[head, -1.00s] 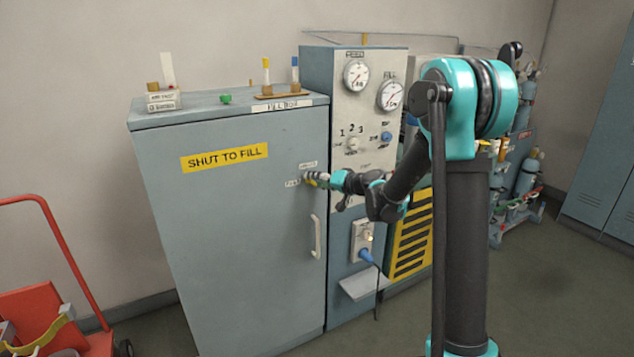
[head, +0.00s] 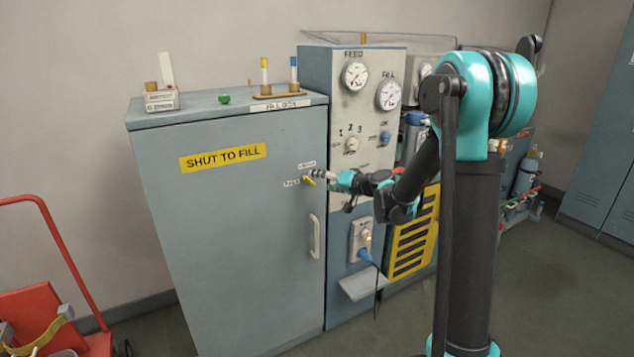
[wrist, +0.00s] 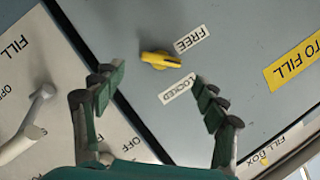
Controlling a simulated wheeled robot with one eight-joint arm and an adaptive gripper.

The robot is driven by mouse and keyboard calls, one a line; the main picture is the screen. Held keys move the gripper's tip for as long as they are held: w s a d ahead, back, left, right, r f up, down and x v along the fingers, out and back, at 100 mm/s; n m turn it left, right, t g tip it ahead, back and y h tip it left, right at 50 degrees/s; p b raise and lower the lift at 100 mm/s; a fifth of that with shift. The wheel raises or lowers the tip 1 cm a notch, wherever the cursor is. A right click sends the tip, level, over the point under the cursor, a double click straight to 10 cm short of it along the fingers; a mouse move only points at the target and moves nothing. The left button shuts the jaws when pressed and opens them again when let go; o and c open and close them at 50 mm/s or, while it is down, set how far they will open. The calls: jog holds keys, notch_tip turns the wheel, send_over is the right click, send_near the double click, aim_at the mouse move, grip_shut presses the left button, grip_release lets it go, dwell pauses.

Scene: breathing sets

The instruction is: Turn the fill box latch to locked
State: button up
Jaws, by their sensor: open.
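The yellow latch (head: 309,181) is on the upper right of the grey fill box door (head: 235,220). In the wrist view the latch (wrist: 160,60) lies aslant, its narrow end toward the gap between the FREE label (wrist: 190,39) and the LOCKED label (wrist: 178,89). It does not point squarely at either label. My gripper (head: 324,174) is just right of the latch in the head view, off the door. In the wrist view my gripper (wrist: 158,75) is open and empty, its fingers apart, with the latch beyond the fingertips.
A white door handle (head: 315,236) is below the latch. The gauge panel (head: 350,125) stands right of the box, with knobs and a blue plug (head: 365,256). A red cart (head: 45,310) is at the lower left. Small items stand on the box top.

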jog(key=v, duration=0.8)
jog(key=shift+s+d, duration=0.15)
jog(key=shift+d, duration=0.05)
jog(key=shift+r, duration=0.1)
